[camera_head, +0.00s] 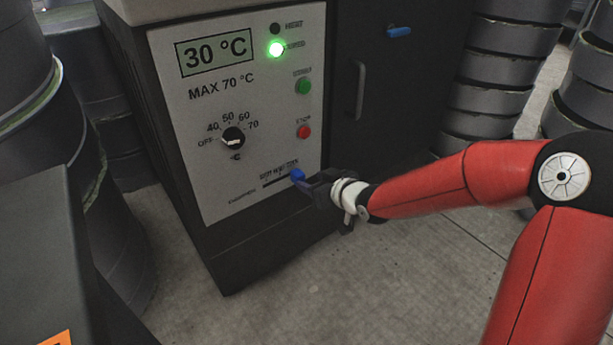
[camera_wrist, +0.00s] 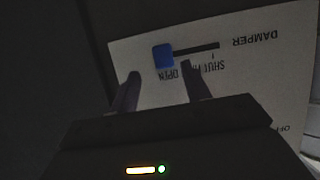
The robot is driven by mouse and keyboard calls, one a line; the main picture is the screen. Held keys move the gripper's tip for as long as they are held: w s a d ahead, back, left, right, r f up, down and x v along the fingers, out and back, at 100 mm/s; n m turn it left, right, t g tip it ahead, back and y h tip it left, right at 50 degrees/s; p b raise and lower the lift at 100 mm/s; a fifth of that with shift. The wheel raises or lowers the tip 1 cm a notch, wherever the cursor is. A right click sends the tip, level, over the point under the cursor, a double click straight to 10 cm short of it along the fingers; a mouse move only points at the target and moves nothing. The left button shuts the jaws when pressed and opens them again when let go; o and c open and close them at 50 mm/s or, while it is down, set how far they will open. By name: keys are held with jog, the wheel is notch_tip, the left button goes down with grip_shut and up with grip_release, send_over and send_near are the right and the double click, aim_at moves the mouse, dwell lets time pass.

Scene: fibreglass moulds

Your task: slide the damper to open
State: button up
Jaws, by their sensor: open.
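The damper's blue knob (camera_head: 298,175) sits at the right end of a short dark slot (camera_head: 279,182) low on the white control panel. In the wrist view the panel is upside down, and the blue knob (camera_wrist: 163,56) is at the slot's left end, by the word OPEN. The word SHUT is by the slot's other part. My gripper (camera_head: 306,184) is at the knob. In the wrist view my gripper (camera_wrist: 160,70) is open, one finger to each side below the knob. Neither finger appears to touch it, but the depth is hard to tell.
The white panel (camera_head: 210,170) has a 30 °C display (camera_head: 214,52), a dial (camera_head: 233,138), a lit green lamp (camera_head: 275,49), a green button (camera_head: 303,87) and a red button (camera_head: 304,131). A dark door with a handle (camera_head: 360,90) is right of it. Drums stand around.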

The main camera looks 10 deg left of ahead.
jog(key=shift+p+v, duration=0.3)
jog(key=shift+v, duration=1.3)
jog(key=s+d+r+m+h+p, duration=0.25)
jog(key=s+d+r+h, duration=0.25)
jog(key=d, duration=0.5)
jog(key=s+d+r+m+h+p, duration=0.2)
jog(key=s+d+r+m+h, duration=0.25)
jog(key=d, duration=0.55)
jog(key=s+d+r+m+g+p, duration=0.1)
jog(key=s+d+r, duration=0.1)
jog(key=s, duration=0.6)
jog(key=s+d+r+m+g+p, duration=0.1)
jog(key=s+d+r+g, duration=0.1)
jog(key=s+r, duration=0.3)
jog(key=s+d, duration=0.1)
jog(key=s, duration=0.3)
jog(key=shift+s+d+r+m+h+p, duration=0.25)
jog(key=shift+d+m+h+p, duration=0.05)
jog(key=shift+m+h+p, duration=0.1)
